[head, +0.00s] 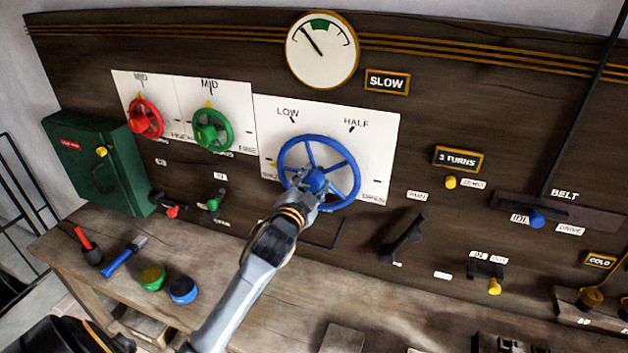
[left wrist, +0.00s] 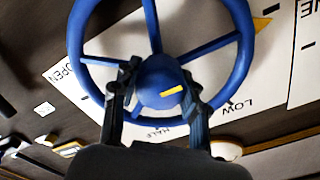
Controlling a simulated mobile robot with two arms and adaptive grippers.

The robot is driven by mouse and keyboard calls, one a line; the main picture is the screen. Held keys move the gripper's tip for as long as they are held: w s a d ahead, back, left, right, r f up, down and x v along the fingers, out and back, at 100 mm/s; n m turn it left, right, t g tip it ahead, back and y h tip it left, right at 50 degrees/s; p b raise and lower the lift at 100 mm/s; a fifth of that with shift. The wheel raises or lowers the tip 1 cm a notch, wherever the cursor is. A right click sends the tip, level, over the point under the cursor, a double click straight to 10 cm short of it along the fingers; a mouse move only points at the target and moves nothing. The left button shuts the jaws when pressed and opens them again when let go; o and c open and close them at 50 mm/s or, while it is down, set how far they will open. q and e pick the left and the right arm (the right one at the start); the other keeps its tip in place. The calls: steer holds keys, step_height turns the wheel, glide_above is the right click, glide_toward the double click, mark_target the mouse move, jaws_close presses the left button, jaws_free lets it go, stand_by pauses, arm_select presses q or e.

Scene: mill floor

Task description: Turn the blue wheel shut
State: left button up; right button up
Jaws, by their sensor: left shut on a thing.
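The blue wheel (head: 345,162) is a spoked handwheel on a white plate (head: 385,130) marked LOW, HALF and OPEN. A partly hidden label is at its lower left. A yellow pointer (head: 274,166) shows at the wheel's left edge. My left gripper (head: 309,186) is shut on the wheel's hub, between the spokes. In the left wrist view its two fingers (left wrist: 160,104) lie on either side of the blue hub (left wrist: 154,82), which has a yellow mark. My right gripper is not in view.
A red wheel (head: 149,119) and a green wheel (head: 212,131) are to the left. A round gauge (head: 322,58) is above. Small levers and a black handle (head: 405,240) are below and right. A wooden bench (head: 290,285) holds tools and coloured knobs.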

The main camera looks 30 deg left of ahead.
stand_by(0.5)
arm_select(q)
steer(key=o, duration=1.2)
steer(key=shift+c, duration=0.2)
steer(key=shift+s, duration=0.1)
steer(key=v, duration=1.1)
steer(key=shift+s, duration=0.4)
steer(key=shift+f, duration=0.15)
